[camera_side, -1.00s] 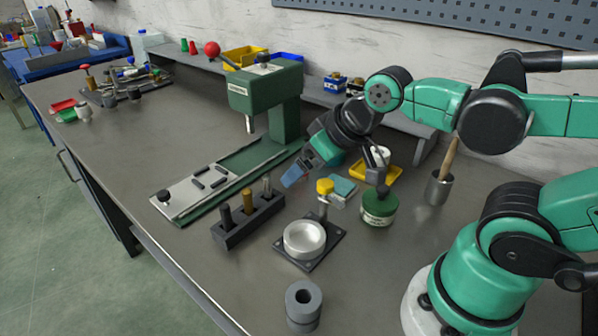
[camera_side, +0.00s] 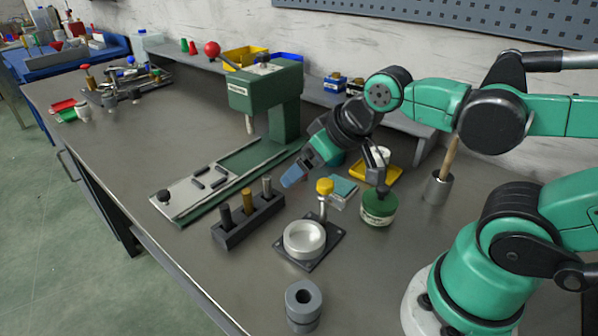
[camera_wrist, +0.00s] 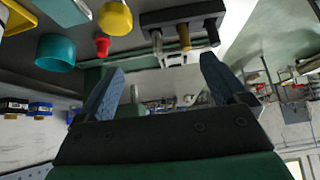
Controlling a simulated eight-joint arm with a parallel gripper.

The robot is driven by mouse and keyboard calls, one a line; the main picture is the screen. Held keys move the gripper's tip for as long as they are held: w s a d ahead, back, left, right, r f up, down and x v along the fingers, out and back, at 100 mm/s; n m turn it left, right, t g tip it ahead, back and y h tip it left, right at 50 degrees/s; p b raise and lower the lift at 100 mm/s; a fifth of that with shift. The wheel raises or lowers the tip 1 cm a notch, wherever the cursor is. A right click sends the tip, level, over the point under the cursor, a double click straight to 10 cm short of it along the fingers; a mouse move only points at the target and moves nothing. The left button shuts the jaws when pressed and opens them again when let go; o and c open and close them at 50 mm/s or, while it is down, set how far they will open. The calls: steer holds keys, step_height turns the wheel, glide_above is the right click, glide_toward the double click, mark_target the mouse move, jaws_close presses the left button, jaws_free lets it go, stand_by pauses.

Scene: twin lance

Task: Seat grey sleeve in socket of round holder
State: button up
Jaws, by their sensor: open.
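The grey sleeve (camera_side: 303,312), a short thick cylinder with a dark hole in its top, stands upright on the bench near the front edge. The round holder (camera_side: 319,251) is a pale metal cup on a dark square plate, with a yellow-knobbed post at its back. Its socket (camera_side: 304,238) faces up and looks empty. My gripper (camera_side: 294,176) is above the bench, behind and above the holder, apart from both. In the wrist view my gripper (camera_wrist: 163,68) shows two blue fingers wide apart with nothing between them. I cannot make out the sleeve there.
A dark block (camera_side: 236,235) with several upright pins stands left of the holder. A green press (camera_side: 265,85) with a rail base is behind it. A green round tin (camera_side: 378,208) and a cup with a wooden handle (camera_side: 438,187) stand right. Bench around the sleeve is clear.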

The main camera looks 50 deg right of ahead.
steer(key=shift+o, duration=0.4)
steer(key=g, duration=0.7)
glide_above(304, 299)
steer(key=f, duration=0.3)
steer(key=a+f, duration=0.1)
steer(key=f, duration=0.1)
steer(key=shift+s+f, duration=0.25)
steer(key=shift+f, duration=2.8)
steer(key=c, duration=1.4)
